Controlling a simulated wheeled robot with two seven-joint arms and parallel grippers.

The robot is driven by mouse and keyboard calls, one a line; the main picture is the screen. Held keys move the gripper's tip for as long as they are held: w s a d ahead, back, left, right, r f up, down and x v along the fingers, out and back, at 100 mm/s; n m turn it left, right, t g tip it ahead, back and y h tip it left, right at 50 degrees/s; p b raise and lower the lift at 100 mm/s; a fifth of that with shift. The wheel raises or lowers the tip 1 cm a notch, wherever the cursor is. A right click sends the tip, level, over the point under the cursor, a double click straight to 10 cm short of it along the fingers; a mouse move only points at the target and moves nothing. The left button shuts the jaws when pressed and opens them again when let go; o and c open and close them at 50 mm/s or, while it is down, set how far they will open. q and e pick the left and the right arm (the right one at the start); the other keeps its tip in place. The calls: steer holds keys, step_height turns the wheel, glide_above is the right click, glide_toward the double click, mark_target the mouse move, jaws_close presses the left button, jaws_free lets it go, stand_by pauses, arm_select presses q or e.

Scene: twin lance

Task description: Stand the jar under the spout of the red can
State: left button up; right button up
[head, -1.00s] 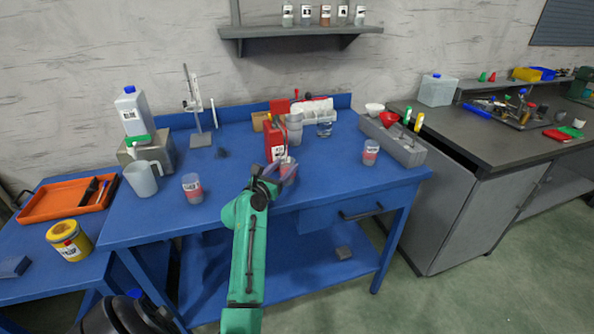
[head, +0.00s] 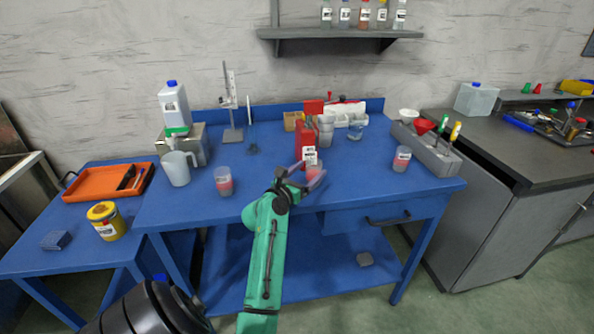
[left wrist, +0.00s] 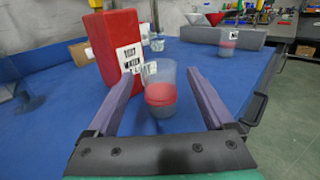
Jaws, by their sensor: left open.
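The red can (head: 306,143), a tall red box with a white label, stands on the blue table; it is large in the left wrist view (left wrist: 117,42). I cannot make out its spout. A clear jar (head: 314,172) with a red band stands just in front of it. In the left wrist view the jar (left wrist: 160,97) is upright between the two purple fingers of my left gripper (left wrist: 166,80), with gaps at both sides. My left gripper (head: 309,177) is open at the table's front edge. My right gripper is not in view.
Similar red-banded cups stand at left (head: 224,182) and right (head: 402,159). A grey tray (head: 437,155) lies along the right edge, and a white jug (head: 178,168) stands at left.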

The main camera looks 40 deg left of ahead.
arm_select(q)
steer(key=s+d, duration=0.2)
steer(key=s, duration=0.8)
steer(key=shift+b, duration=0.4)
steer(key=shift+s+r, duration=0.1)
